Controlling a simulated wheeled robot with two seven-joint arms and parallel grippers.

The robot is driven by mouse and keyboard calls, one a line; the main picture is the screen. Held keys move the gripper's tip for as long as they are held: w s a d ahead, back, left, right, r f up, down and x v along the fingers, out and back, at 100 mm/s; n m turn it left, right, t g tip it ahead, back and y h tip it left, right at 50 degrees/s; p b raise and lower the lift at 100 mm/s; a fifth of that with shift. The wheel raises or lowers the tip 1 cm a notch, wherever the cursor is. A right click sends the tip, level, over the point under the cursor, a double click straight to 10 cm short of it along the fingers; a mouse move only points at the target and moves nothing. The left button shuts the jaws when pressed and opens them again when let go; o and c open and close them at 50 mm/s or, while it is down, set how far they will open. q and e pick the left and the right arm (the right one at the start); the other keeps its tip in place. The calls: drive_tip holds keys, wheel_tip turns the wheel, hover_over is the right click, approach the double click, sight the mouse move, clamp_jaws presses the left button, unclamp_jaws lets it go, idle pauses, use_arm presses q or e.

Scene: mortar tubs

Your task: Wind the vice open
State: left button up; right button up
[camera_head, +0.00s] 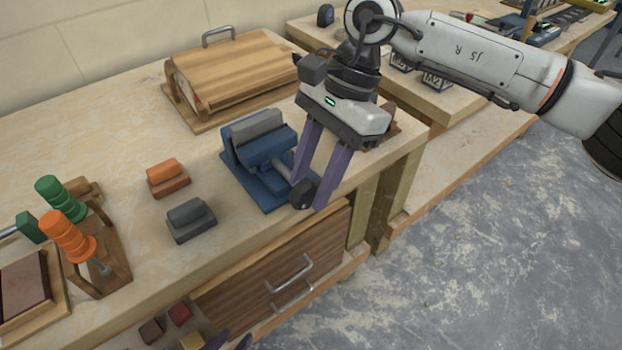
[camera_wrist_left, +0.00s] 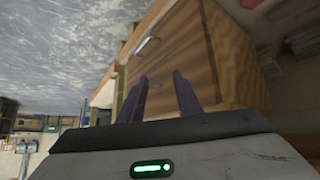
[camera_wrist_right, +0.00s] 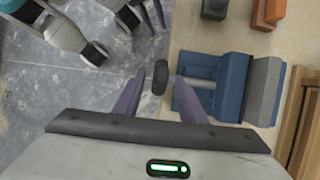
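The blue vice (camera_head: 268,190) is on the workbench near its front edge; it also shows in the right wrist view (camera_wrist_right: 230,88). Its blue front part stands close against a grey block (camera_head: 256,124), with no clear gap visible. A grey screw (camera_wrist_right: 200,85) runs out from the vice towards a dark knob (camera_head: 303,193). My right gripper (camera_head: 314,194) points down with its fingers apart on either side of the knob (camera_wrist_right: 160,77); I see no clear contact. My left gripper (camera_head: 230,342) is low before the bench, open and empty; its fingers show in the left wrist view (camera_wrist_left: 160,95).
An orange block (camera_head: 168,178) and a dark grey block (camera_head: 190,220) lie left of the vice. A wooden box (camera_head: 230,70) stands behind. Orange (camera_head: 68,237) and green (camera_head: 60,198) handled tools stand at left. A drawer front (camera_head: 275,275) is below the vice.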

drive_tip(key=shift+a+f, duration=0.1)
drive_tip(key=shift+f, duration=0.2)
clamp_jaws()
use_arm(q)
drive_tip(key=shift+f, duration=0.2)
use_arm(e)
drive_tip(key=shift+s+h, duration=0.1)
drive_tip(key=shift+h, duration=0.2)
drive_tip(key=shift+s+a+t+h+b, duration=0.1)
drive_tip(key=shift+a+t+h+b, duration=0.15)
drive_tip(key=shift+t+h+b, duration=0.75)
drive_tip(key=shift+s+a+r+t+h+b, duration=0.1)
drive_tip(key=shift+a+t+h+b, duration=0.05)
drive_tip(key=shift+t+h+b, duration=0.55)
drive_tip(key=shift+a+t+h, duration=0.1)
drive_tip(key=shift+t+h, duration=0.3)
drive_tip(key=shift+h, duration=0.4)
use_arm(q)
drive_tip(key=shift+w+d+f, duration=0.1)
drive_tip(key=shift+d+f, duration=0.05)
drive_tip(key=shift+f, duration=0.35)
drive_tip(key=shift+w+d+f, duration=0.1)
drive_tip(key=shift+f, duration=0.4)
